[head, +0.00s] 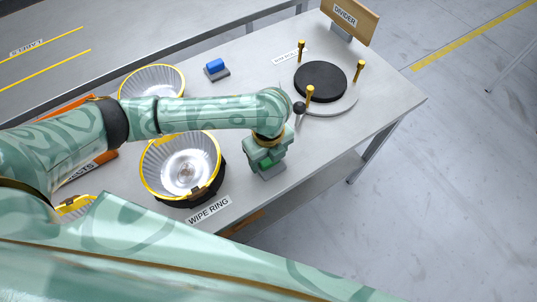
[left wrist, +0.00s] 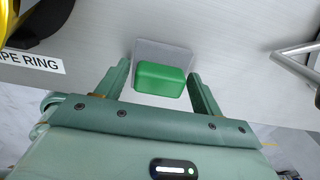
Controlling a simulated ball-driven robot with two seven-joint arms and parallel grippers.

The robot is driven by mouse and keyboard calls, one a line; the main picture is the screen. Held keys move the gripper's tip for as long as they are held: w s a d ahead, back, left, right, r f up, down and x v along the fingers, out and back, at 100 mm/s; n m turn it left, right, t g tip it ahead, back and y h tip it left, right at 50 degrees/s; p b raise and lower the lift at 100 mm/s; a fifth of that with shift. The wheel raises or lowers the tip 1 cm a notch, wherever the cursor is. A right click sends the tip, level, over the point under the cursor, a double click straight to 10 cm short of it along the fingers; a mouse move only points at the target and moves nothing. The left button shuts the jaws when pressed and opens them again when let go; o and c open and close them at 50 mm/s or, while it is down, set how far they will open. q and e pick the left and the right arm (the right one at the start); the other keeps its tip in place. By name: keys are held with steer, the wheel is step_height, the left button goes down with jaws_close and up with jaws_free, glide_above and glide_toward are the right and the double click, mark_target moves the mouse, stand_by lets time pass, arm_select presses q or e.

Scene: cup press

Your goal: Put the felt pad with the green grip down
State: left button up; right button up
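The felt pad (left wrist: 163,52) is a flat grey piece with a green block grip (left wrist: 161,80) on top. In the left wrist view the green grip lies between the two fingers of my left gripper (left wrist: 160,86), with narrow gaps at both sides. The fingers look open. In the head view the left gripper (head: 266,160) points down over the pad (head: 272,174) near the table's front edge, right of the WIPE RING label. The pad appears to lie flat on the table. The gripper partly hides the grip. My right gripper is not in view.
A ribbed cup with a gold rim (head: 186,168) stands left of the gripper; another (head: 152,80) is behind my left arm. A blue-grip pad (head: 216,67) lies farther back. A round black press plate (head: 320,81) with gold posts is at right, near a DIVIDER board (head: 349,20).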

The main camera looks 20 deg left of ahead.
arm_select(q)
steer(key=shift+o, duration=1.3)
step_height(320, 180, up, 12)
steer(key=p, duration=0.6)
steer(key=shift+r, duration=0.15)
